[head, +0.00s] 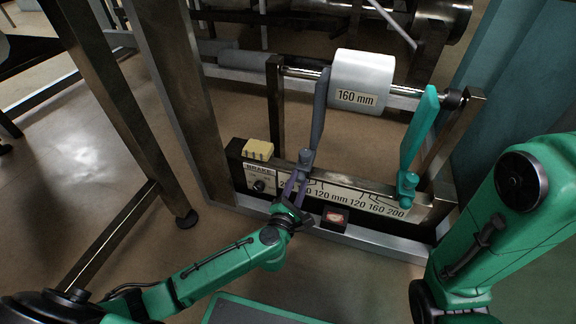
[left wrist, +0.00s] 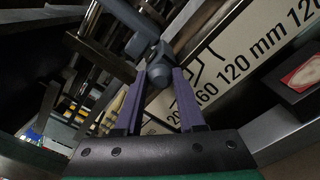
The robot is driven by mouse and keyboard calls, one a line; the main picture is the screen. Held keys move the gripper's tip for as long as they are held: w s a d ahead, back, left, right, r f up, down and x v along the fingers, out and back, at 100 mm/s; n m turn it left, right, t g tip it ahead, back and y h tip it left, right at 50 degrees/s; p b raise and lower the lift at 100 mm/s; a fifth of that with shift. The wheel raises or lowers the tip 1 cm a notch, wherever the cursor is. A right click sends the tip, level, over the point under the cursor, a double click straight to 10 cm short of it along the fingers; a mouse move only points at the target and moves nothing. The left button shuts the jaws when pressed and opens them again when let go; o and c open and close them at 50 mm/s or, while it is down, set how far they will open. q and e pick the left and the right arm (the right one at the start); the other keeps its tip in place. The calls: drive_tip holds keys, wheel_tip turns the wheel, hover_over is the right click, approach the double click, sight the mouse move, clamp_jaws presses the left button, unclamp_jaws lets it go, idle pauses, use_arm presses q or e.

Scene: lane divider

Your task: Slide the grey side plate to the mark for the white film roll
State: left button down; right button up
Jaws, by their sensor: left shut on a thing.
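The grey side plate (head: 319,110) stands upright on the rail, left of the white film roll (head: 362,78), which is labelled 160 mm. A narrow gap shows between plate and roll. My left gripper (head: 303,172) is shut on the plate's knob (head: 305,157); the knob also shows between the purple fingers in the left wrist view (left wrist: 158,72). The scale (head: 345,196) reads 120, 160 and 200 to either side of "mm". The fingers partly hide its left 160 and 200 in the head view. My right gripper is out of view.
A teal side plate (head: 420,130) stands right of the roll, its knob near the right 200. A yellow block (head: 258,149) sits at the rail's left end, above a brake panel. A red-and-white button box (head: 335,219) sits below the scale. My right arm fills the right side.

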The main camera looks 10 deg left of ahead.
use_arm(q)
drive_tip(key=shift+s+d, duration=0.1)
drive_tip(key=shift+d, duration=1.05)
drive_tip(key=shift+c, duration=2.2)
unclamp_jaws()
drive_tip(key=shift+a, duration=0.1)
